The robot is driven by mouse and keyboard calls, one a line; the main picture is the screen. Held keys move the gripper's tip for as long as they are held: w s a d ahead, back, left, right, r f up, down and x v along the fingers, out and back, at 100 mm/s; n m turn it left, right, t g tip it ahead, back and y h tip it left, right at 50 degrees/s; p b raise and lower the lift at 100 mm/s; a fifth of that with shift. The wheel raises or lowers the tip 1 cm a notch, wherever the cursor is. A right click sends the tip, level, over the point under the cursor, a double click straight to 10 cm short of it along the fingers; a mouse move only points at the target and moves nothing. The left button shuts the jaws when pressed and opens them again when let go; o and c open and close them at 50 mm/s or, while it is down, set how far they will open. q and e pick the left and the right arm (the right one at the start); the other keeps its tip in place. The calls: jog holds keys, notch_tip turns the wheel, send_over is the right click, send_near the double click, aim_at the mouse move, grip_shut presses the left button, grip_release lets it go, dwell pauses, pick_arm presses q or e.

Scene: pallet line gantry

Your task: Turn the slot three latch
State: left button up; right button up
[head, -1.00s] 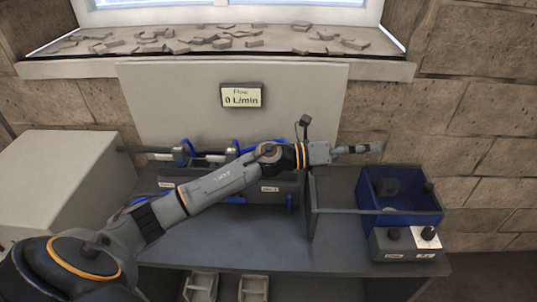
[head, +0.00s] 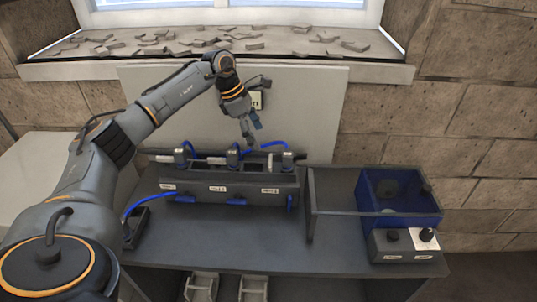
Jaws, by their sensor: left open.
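A dark rack (head: 228,200) with three labelled slots stands on the workbench. My left gripper (head: 252,136) is open and empty, pointing down above the back of the rack, between slots two and three, apart from the slot three latch. My right gripper is not in view.
Blue hoses and fittings (head: 182,158) run along the rack's back. A blue bin (head: 400,212) and a control box with knobs (head: 408,246) stand at right, behind a low divider (head: 311,210). The bench front (head: 240,245) is clear.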

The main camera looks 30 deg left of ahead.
aim_at(270, 160)
pick_arm(q)
jog(key=p+x, duration=0.2)
jog(key=x, duration=0.6)
jog(key=shift+d+r, duration=0.1)
jog(key=shift+w+d+f, duration=0.15)
jog(key=shift+f, duration=0.5)
jog(key=c, duration=1.1)
